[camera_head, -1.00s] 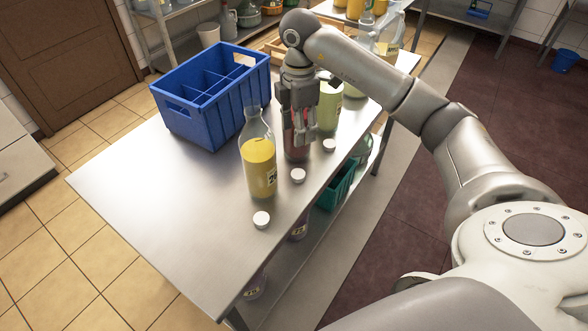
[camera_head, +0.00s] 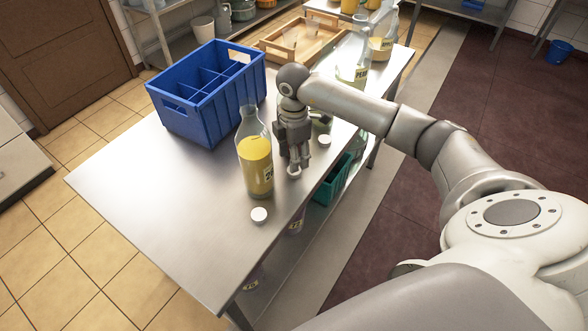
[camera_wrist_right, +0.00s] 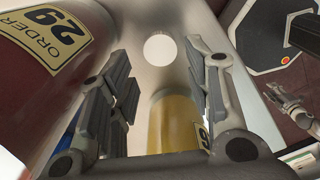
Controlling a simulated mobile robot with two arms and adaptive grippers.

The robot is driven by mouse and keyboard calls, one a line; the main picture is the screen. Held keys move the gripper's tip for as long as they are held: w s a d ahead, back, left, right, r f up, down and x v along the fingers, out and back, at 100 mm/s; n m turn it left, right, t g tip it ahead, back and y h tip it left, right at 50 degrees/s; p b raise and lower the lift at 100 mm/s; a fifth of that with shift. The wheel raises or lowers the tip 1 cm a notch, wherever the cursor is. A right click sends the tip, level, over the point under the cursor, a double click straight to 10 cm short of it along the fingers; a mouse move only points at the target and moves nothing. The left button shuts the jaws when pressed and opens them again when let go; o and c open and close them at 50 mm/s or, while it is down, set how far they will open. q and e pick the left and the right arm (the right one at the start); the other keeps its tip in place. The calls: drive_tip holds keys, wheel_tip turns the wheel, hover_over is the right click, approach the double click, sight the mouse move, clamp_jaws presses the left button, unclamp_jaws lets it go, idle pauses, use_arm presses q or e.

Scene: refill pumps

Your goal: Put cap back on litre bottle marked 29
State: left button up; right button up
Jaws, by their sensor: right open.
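In the right wrist view this cap (camera_wrist_right: 160,47) shows between the open fingers, apart from both. The bottle marked 29 (camera_wrist_right: 45,55) stands at the left there, with dark red contents and an "ORDER 29" label. In the head view it is largely hidden behind my right gripper. What seems to be my left gripper (camera_wrist_right: 290,103) is small at the right of the wrist view; its opening is unclear.
A yellow-filled bottle (camera_head: 256,165) stands close left of my right gripper. Other white caps lie nearer (camera_head: 259,215) and farther (camera_head: 324,140). The table's left front is clear.

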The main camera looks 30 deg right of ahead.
drive_tip(key=shift+f+p, duration=0.5)
drive_tip(key=shift+f, duration=2)
drive_tip(key=c, duration=0.5)
